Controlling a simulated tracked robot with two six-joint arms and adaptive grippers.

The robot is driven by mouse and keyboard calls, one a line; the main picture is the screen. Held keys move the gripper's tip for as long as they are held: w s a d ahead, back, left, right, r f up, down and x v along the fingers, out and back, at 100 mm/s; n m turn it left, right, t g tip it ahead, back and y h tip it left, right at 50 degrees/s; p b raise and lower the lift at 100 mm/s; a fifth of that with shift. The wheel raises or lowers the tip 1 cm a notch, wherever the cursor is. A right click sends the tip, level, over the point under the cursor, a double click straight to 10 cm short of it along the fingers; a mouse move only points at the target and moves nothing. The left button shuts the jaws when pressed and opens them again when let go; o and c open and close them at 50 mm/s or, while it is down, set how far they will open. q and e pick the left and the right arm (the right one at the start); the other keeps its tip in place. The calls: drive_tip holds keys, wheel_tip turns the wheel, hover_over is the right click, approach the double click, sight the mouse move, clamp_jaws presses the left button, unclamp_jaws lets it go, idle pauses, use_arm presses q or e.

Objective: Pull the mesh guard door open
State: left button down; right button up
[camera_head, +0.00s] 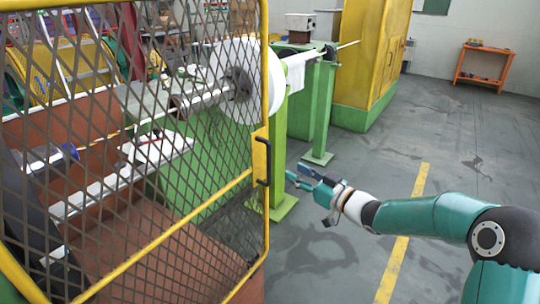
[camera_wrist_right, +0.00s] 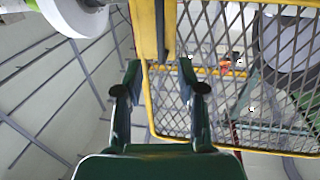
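The mesh guard door (camera_head: 264,90) stands at the left of the head view, a diamond mesh in a yellow frame. A dark handle (camera_head: 263,161) sits on a yellow plate at its right edge. My right gripper (camera_head: 297,177) is open and empty, just right of the handle and apart from it in that view. In the right wrist view, its two fingers (camera_wrist_right: 157,80) are spread, with the yellow door edge (camera_wrist_right: 146,30) ahead between them. My left gripper is in neither view.
Behind the mesh are machine parts and a white disc (camera_head: 273,85). Green posts (camera_head: 277,140) stand close behind my right gripper. A yellow cabinet (camera_head: 361,55) and an orange table (camera_head: 483,65) are farther back. The grey floor (camera_head: 450,150) at the right is open.

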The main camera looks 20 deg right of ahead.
drive_tip(key=p+x, duration=0.3)
drive_tip(key=x, duration=0.8)
drive_tip(key=shift+w+a, duration=0.15)
drive_tip(key=shift+w, duration=0.1)
clamp_jaws()
